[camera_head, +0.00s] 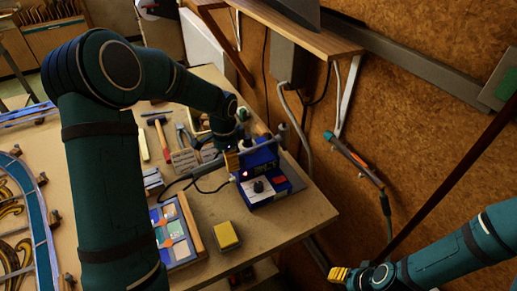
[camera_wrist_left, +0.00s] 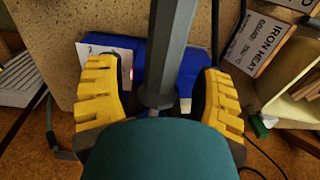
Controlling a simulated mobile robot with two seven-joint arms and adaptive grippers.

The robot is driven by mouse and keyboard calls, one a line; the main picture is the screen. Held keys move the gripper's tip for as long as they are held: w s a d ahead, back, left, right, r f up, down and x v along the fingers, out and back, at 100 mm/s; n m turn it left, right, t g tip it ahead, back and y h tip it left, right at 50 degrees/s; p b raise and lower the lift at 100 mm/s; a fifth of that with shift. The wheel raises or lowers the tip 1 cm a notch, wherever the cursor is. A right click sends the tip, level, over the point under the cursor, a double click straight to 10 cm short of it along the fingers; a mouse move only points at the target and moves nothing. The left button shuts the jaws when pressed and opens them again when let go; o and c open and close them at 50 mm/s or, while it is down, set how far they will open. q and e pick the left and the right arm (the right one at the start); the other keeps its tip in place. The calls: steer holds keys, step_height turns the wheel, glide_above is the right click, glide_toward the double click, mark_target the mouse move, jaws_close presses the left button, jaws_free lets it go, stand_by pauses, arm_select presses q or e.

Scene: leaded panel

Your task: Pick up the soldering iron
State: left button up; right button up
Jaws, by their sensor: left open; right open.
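The blue soldering station (camera_head: 262,177) stands on the bench near its right edge. A long dark grey bar, which looks like the soldering iron (camera_wrist_left: 172,45), lies over the blue station in the left wrist view. My left gripper (camera_head: 232,160) is at the station's left upper side. In the left wrist view my left gripper (camera_wrist_left: 159,75) is open, with one yellow finger on each side of the bar and visible gaps to it. A teal rounded part hides the bar's lower end. My right gripper (camera_head: 340,274) is open, beyond the bench's right edge.
A yellow sponge block (camera_head: 226,236) and a tray of coloured glass (camera_head: 172,236) lie in front of the station. A hammer (camera_head: 162,136) and other tools lie behind. A cable runs left of the station. A shelf (camera_head: 300,35) hangs above.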

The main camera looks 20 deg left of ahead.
arm_select(q)
step_height(320, 180, down, 2)
steer(key=shift+w+f, duration=0.1)
steer(key=shift+f, duration=0.15)
jaws_close()
steer(key=shift+r, duration=0.1)
